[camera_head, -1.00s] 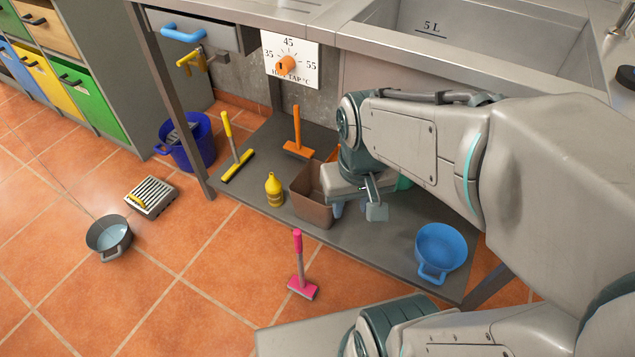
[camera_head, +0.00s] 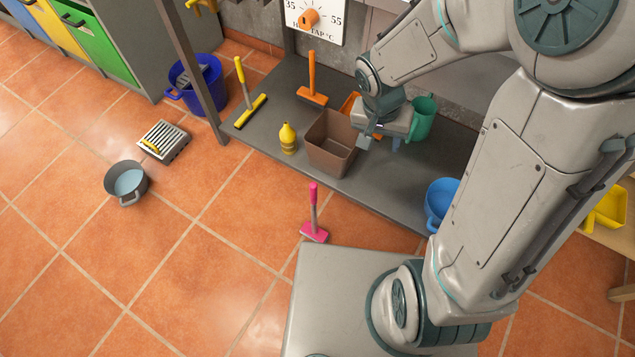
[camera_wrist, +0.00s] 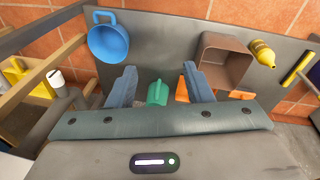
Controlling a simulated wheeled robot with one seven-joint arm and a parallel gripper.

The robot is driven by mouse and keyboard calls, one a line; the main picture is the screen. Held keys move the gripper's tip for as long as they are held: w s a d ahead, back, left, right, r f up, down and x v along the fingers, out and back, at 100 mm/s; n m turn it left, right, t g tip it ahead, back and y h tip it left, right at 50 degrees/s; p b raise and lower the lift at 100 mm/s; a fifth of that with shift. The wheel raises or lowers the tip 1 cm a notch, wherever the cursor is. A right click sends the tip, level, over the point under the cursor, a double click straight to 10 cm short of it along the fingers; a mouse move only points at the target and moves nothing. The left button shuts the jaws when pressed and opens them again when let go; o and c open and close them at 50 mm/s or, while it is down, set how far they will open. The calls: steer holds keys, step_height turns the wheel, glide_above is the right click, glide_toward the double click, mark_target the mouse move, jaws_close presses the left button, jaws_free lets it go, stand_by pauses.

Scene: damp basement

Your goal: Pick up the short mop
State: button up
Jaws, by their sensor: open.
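A short tool with a pink handle and flat pink head (camera_head: 314,222) stands upright on the tiled floor, in front of the low grey shelf (camera_head: 265,132). A taller orange-handled tool (camera_head: 312,82) and a yellow-handled one with a black-edged head (camera_head: 247,98) stand on the shelf. The yellow head also shows at the right of the wrist view (camera_wrist: 298,68). My gripper (camera_head: 380,138) is above the shelf, beside the brown bin, well away from the pink tool. Its fingers (camera_wrist: 158,84) are apart and empty in the wrist view, where the pink tool does not show.
The brown bin (camera_head: 330,148), yellow bottle (camera_head: 287,139), green jug (camera_head: 423,118) and blue bucket (camera_head: 440,200) stand on the shelf. A grey bucket of water (camera_head: 126,183) and a grate (camera_head: 163,142) are on the floor. The floor left of the pink tool is clear.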

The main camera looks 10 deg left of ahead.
steer(key=a+f+m+p, duration=0.1)
steer(key=a+f+p, duration=0.1)
steer(key=a+f, duration=0.55)
steer(key=m+g+y+p, duration=0.1)
steer(key=y+p, duration=0.1)
glide_toward(313, 185)
steer(key=f+b, duration=0.1)
steer(key=f, duration=0.2)
steer(key=f+b, duration=0.2)
steer(key=f, duration=0.2)
steer(key=shift+s+a, duration=0.1)
steer(key=shift+a, duration=0.15)
steer(key=shift+d+f+b, duration=0.2)
steer(key=shift+f+b, duration=1.05)
steer(key=shift+f, duration=1.6)
jaws_close()
